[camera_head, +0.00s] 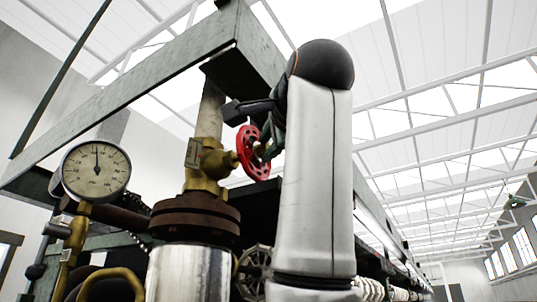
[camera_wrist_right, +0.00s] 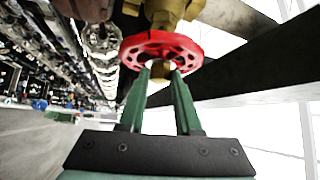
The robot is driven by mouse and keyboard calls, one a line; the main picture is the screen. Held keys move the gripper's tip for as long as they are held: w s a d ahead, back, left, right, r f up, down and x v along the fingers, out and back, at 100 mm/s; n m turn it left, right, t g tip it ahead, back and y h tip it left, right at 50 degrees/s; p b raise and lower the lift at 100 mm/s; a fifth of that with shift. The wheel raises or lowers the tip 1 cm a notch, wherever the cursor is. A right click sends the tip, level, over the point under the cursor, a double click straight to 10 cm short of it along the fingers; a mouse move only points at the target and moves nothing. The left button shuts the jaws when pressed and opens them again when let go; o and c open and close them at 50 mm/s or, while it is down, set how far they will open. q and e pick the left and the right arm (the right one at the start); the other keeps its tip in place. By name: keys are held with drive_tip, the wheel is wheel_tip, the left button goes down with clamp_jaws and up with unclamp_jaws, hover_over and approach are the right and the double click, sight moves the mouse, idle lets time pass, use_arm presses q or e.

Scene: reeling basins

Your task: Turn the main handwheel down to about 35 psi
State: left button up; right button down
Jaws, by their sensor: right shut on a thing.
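The red main handwheel (camera_head: 249,154) sits upright on a brass valve (camera_head: 208,160) near the middle of the head view. It also shows at the top of the right wrist view (camera_wrist_right: 182,45). My right gripper (camera_head: 267,143) is at the wheel's right side. In the wrist view its two green fingers (camera_wrist_right: 161,76) reach the wheel's hub area and are shut on it. The round white gauge (camera_head: 96,171), marked PSI, stands left of the valve. Its needle points about straight up; the numbers are too small to read surely. My left gripper is not in view.
A green-grey steel beam (camera_head: 130,90) runs close above the valve. A rusty flange (camera_head: 194,218) and bright metal cylinder (camera_head: 188,273) stand below it. A grey spoked wheel (camera_head: 255,268) is lower down. Brass pipes (camera_head: 112,283) are at lower left.

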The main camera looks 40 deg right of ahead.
idle(0.3)
drive_tip(key=c, duration=0.6)
unclamp_jaws()
drive_tip(key=b+v, duration=0.3)
drive_tip(key=v, duration=0.9)
drive_tip(key=shift+s, duration=0.25)
drive_tip(key=shift+a+f, duration=0.1)
